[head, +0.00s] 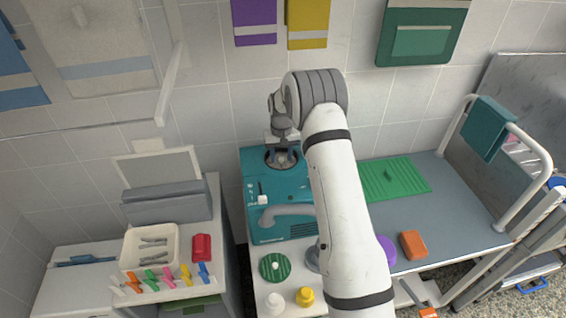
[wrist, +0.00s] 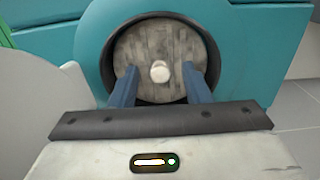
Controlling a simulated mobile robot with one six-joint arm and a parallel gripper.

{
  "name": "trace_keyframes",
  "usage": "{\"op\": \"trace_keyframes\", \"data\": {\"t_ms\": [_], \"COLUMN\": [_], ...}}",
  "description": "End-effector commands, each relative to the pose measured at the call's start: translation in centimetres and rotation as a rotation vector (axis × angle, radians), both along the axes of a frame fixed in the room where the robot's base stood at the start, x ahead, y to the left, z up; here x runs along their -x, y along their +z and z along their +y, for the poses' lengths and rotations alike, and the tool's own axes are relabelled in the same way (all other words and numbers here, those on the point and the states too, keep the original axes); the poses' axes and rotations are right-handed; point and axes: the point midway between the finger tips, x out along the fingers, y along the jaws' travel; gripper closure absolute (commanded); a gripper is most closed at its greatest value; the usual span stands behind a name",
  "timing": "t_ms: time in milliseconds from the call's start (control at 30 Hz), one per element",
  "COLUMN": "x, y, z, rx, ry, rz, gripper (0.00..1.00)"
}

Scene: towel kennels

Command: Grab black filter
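In the head view this opening (head: 283,158) is at the top of the machine (head: 257,205), partly covered by my wrist. My gripper (wrist: 160,75) points at the disc. Its two blue fingers are spread, one on each side of the knob, with a gap between each and the knob. I cannot tell whether the fingertips touch the disc. Nothing is held.
A green ribbed disc with a white knob (head: 275,267) lies on the white counter below the machine, near a yellow knob (head: 305,297). A grey table with a green mat (head: 395,180) is at right. A tray (head: 148,248) and coloured clips (head: 165,278) are at left.

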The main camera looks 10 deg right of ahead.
Motion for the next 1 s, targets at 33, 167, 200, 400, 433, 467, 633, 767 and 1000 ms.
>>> {"op": "trace_keyframes", "data": {"t_ms": [33, 167, 200, 400, 433, 467, 633, 767, 1000], "x": [0.0, 0.0, 0.0, 0.0, 0.0, 0.0, 0.0, 0.0, -0.1], "y": [0.0, 0.0, 0.0, 0.0, 0.0, 0.0, 0.1, 0.1, 2.9], "z": [0.0, 0.0, 0.0, 0.1, 0.1, 0.1, 0.1, 0.1, 0.1], "rx": [0.000, 0.000, 0.000, 0.000, 0.000, 0.000, 0.000, 0.000, 0.000], "ry": [0.000, 0.001, 0.001, 0.001, 0.001, 0.001, 0.001, 0.001, 0.002], "rz": [0.000, 0.000, 0.000, 0.000, 0.000, 0.000, -0.001, -0.001, -0.006], "gripper": [0.61, 0.71, 0.74, 0.91, 0.93, 0.96, 1.00, 1.00, 1.00]}}
